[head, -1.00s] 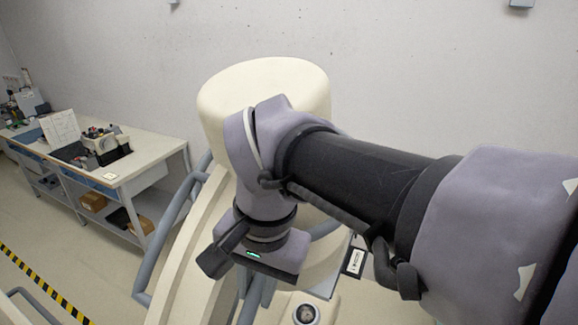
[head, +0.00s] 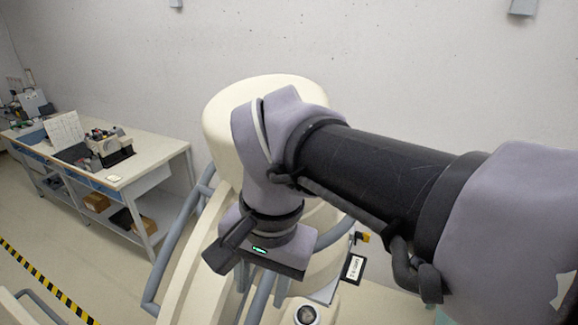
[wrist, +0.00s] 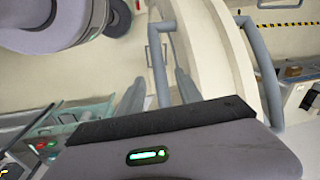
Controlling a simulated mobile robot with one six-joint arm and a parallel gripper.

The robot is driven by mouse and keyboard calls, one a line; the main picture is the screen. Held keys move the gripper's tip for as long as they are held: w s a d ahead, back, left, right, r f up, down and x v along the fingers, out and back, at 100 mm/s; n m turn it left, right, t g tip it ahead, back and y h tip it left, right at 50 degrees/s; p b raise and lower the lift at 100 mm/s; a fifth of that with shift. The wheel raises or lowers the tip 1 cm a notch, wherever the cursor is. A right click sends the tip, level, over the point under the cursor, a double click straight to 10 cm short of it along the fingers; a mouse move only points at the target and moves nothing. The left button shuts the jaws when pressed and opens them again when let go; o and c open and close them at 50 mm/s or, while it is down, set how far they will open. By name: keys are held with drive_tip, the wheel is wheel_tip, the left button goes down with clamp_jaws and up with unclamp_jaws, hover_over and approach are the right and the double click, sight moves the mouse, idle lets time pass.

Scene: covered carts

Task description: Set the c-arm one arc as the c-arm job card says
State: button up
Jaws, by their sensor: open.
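The c-arm (head: 225,118) is a large cream machine with a drum-shaped head on top and a curved cream arc, also in the wrist view (wrist: 225,45). Grey tube handles (head: 166,262) run along its sides. My gripper (head: 255,300) points down in front of the arc, below the drum. In the wrist view my gripper (wrist: 157,85) is open, its two grey fingers on either side of a grey handle tube (wrist: 156,50). I cannot tell whether they touch it. A small black-framed label (head: 353,269) is too small to read. No job card is readable.
A workbench (head: 150,160) with a propped white sheet (head: 64,130), equipment and shelved boxes stands at the left. Yellow-black floor tape (head: 40,282) crosses the lower left. A round dark-centred fitting (head: 306,315) lies below the gripper. Floor between bench and c-arm is clear.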

wheel_tip(320, 180, up, 13)
drive_tip(key=d+p, duration=0.1)
drive_tip(key=p, duration=0.4)
drive_tip(key=shift+s+d, duration=0.35)
drive_tip(key=shift+s, duration=0.1)
